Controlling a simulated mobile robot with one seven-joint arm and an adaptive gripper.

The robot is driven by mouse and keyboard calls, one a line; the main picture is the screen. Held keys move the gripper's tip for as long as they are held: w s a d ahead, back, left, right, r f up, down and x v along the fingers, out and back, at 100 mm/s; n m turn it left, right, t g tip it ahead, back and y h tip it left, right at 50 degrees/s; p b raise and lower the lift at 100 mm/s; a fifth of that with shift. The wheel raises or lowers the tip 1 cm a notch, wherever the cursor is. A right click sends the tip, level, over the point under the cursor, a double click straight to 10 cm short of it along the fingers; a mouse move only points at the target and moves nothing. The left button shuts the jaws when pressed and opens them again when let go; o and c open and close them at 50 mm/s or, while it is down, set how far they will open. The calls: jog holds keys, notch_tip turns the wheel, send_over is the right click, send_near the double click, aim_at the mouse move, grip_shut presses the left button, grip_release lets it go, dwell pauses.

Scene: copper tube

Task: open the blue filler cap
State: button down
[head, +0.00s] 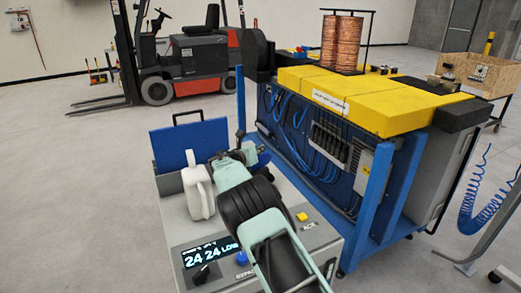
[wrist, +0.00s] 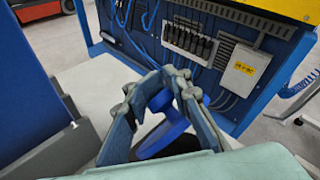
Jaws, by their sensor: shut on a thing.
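The blue filler cap (wrist: 163,137) shows in the wrist view between the fingers of my gripper (wrist: 160,88). The fingers are shut on it from both sides and hide parts of it. I cannot tell whether the cap is seated or loose. In the head view my gripper (head: 241,150) is over the back of the grey machine, and a little blue shows beside it. The fingertips are mostly hidden there by my arm.
A white jug (head: 198,188) stands on the machine close to the left of my arm. A raised blue panel (head: 178,145) stands behind it. The machine's front has a lit display (head: 207,254) and a yellow button (head: 302,216). A blue-framed bench (head: 372,190) stands close on the right.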

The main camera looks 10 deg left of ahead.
jog(key=shift+s+a+f, duration=0.2)
jog(key=shift+a+f, duration=0.15)
jog(key=shift+f, duration=0.15)
jog(key=shift+s+a+f, duration=0.15)
jog(key=shift+a+f, duration=0.15)
jog(key=shift+f, duration=0.15)
jog(key=c, duration=1.7)
grip_release()
jog(key=shift+a, duration=0.15)
jog(key=shift+r, duration=0.15)
jog(key=s+a+r+p, duration=0.1)
jog(key=s+r, duration=0.1)
jog(key=s+a+r+p, duration=0.1)
jog(key=s+a+r, duration=0.1)
jog(key=s+r, duration=0.1)
jog(key=s+a+r+p, duration=0.1)
jog(key=s+r, duration=0.1)
jog(key=s, duration=0.1)
jog(key=shift+s+a+r, duration=0.15)
jog(key=shift+s+r, duration=0.05)
jog(key=shift+r, duration=0.2)
